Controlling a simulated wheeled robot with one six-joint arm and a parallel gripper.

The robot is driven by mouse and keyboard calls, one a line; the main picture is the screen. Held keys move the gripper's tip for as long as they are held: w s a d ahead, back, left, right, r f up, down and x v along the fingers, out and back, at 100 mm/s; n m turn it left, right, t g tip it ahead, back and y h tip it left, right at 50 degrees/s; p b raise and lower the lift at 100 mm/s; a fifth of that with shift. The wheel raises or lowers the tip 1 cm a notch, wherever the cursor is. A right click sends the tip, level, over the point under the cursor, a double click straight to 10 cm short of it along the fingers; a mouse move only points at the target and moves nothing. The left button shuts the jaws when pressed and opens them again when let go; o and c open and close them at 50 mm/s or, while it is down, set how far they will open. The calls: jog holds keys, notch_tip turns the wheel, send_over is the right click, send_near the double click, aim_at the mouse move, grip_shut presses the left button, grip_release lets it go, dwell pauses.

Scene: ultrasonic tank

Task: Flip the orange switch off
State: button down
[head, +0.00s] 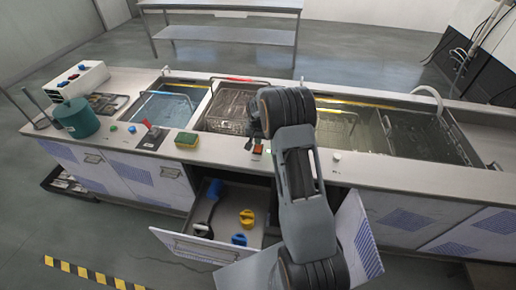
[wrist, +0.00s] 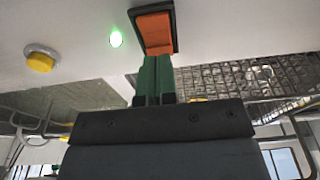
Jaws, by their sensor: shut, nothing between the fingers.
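The orange switch (wrist: 155,32) is an orange rocker in a black frame on the light counter front, at the top middle of the wrist view. A lit green light (wrist: 115,39) is just left of it. In the head view the switch (head: 258,149) shows small on the counter's front strip, left of my arm. My gripper (wrist: 156,62) has its green fingers shut and empty, with the tips at the lower edge of the switch frame. I cannot tell whether they touch it. In the head view my arm hides the fingers.
A yellow knob (wrist: 40,60) is left of the light. Wire baskets and tanks lie behind the switch. In the head view, a yellow-green sponge (head: 187,139) is to the left, and an open drawer (head: 190,246) juts out below the counter. A cabinet door (head: 360,240) stands open.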

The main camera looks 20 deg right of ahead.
jog(key=shift+s+f+b, duration=0.1)
jog(key=shift+f+b, duration=0.5)
jog(key=shift+f, duration=0.2)
jog(key=shift+r, duration=0.1)
dwell(0.3)
jog(key=shift+r+p, duration=1.75)
jog(key=shift+r, duration=1.7)
